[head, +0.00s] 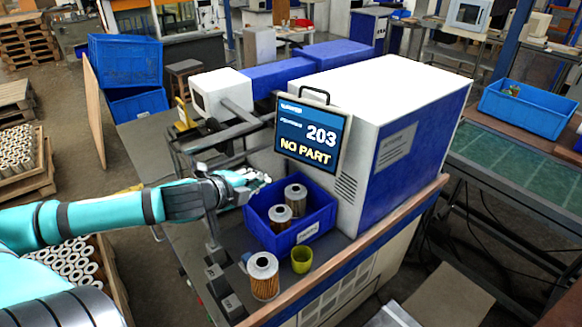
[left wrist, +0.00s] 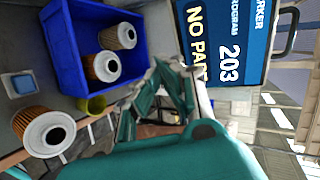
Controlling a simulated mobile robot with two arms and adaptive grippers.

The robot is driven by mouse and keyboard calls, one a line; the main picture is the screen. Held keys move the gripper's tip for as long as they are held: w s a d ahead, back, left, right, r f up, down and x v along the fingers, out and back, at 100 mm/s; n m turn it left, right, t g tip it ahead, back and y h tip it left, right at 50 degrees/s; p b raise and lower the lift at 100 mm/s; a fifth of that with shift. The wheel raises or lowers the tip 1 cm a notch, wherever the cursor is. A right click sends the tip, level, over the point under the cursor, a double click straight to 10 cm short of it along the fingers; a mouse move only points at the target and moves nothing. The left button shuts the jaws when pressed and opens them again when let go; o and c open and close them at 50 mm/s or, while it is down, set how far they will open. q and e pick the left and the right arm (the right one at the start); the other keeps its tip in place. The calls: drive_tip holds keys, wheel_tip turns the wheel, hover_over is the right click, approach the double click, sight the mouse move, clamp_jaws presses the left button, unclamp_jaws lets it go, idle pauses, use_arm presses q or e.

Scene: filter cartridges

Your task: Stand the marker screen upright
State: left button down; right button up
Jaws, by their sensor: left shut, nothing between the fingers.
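The marker screen (head: 312,135) is a dark blue panel reading "203" and "NO PART", with a black handle on top. It is mounted in front of the white and blue machine and faces my head camera; its exact tilt is hard to judge. In the left wrist view the screen (left wrist: 222,42) appears turned sideways at the upper right, beyond the fingers. My left gripper (head: 262,181) is shut and empty, below and left of the screen, by the blue bin's back edge. Its fingers (left wrist: 165,88) show in the wrist view, apart from the screen's face. My right gripper is out of view.
A blue bin (head: 318,226) with two filter cartridges stands below the screen. A larger cartridge (head: 263,277) and a yellow-green cup (head: 302,259) stand in front of it. The machine (head: 400,150) closes off the right; dark rails (head: 225,135) lie behind my gripper.

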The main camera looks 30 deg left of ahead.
use_arm(q)
drive_tip(key=w+r+p+x, duration=0.1)
drive_tip(key=r+x, duration=0.1)
drive_tip(key=x, duration=1.1)
drive_tip(key=shift+w+d+f+p, duration=0.2)
drive_tip(key=shift+w+d+p, duration=0.1)
drive_tip(key=shift+w+p, duration=0.05)
drive_tip(key=t+b, duration=0.1)
drive_tip(key=b, duration=0.1)
drive_tip(key=w+t+b, duration=0.1)
drive_tip(key=b, duration=0.1)
drive_tip(key=shift+w+f+b, duration=0.3)
drive_tip(key=shift+f+b, duration=0.1)
